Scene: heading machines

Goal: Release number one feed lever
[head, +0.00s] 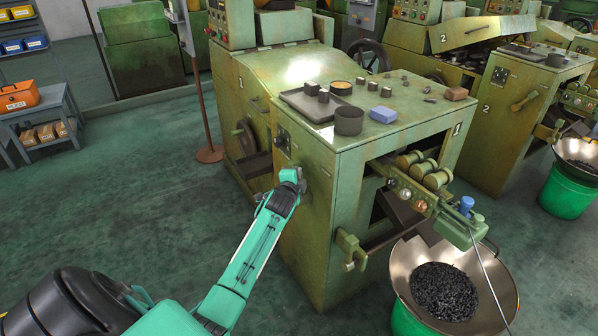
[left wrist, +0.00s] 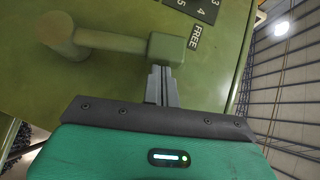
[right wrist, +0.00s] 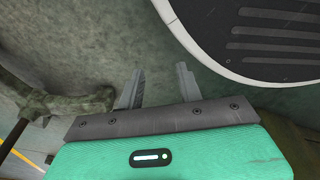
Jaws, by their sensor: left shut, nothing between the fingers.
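Machine number one (head: 350,160) is the green machine marked 1, in the middle of the head view. In the left wrist view its olive feed lever (left wrist: 110,41) has a round knob at the left and a square block at the right. The block lies beside the word FREE (left wrist: 195,37), below a dark numbered plate (left wrist: 195,8). My left gripper (left wrist: 161,70) is shut and empty, its tips at the block's lower edge; I cannot tell whether they touch. In the head view my left gripper (head: 298,176) is against the machine's left face and largely hides the lever. My right gripper (right wrist: 157,76) is open and empty.
A wide metal bowl (head: 405,262) of dark small parts stands at the machine's front right. Another lever-like handle (head: 351,250) juts from its front. A tray (head: 296,105) and cups lie on top. A thin post (head: 203,110) stands at the left.

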